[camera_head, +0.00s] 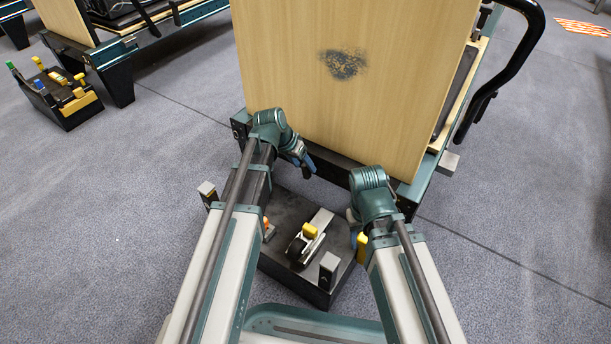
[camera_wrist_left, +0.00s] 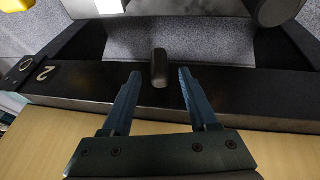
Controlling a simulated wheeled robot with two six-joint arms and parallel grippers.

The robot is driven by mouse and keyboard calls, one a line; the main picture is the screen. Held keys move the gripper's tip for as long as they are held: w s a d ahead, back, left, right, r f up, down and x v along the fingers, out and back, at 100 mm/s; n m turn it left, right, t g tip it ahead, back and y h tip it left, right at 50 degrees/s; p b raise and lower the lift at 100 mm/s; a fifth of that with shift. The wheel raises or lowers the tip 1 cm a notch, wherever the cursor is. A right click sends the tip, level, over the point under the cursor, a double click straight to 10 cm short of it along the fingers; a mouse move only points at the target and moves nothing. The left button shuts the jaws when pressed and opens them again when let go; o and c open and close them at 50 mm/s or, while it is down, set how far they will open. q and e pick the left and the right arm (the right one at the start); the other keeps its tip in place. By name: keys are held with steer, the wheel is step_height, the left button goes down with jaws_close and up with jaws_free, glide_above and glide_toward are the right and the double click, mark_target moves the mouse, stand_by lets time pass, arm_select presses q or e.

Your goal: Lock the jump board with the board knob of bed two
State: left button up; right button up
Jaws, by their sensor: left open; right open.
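The jump board (camera_head: 300,80) is a large upright pale wood panel with a dark scuffed patch; it also shows along the bottom of the left wrist view (camera_wrist_left: 40,145). A dark rounded knob (camera_wrist_left: 160,66) stands on the black end rail (camera_wrist_left: 230,92), by a plate marked "2" (camera_wrist_left: 45,73). My left gripper (camera_head: 307,165) is at the board's lower edge; its open blue fingers (camera_wrist_left: 159,80) lie either side of the knob in the picture, with gaps and no visible contact. My right gripper (camera_head: 352,215) is mostly hidden behind its own wrist; nothing shows in it.
A black floor box (camera_head: 285,215) with posts, a roller and yellow and orange parts lies below my arms. Another bed (camera_head: 115,45) and a box with coloured handles (camera_head: 60,95) are at the left. A black curved handle (camera_head: 525,45) rises at the right.

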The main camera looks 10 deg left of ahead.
arm_select(q)
steer(key=b+x, duration=0.1)
steer(key=x, duration=0.1)
steer(key=shift+f, duration=0.25)
steer(key=shift+d, duration=0.1)
jaws_close()
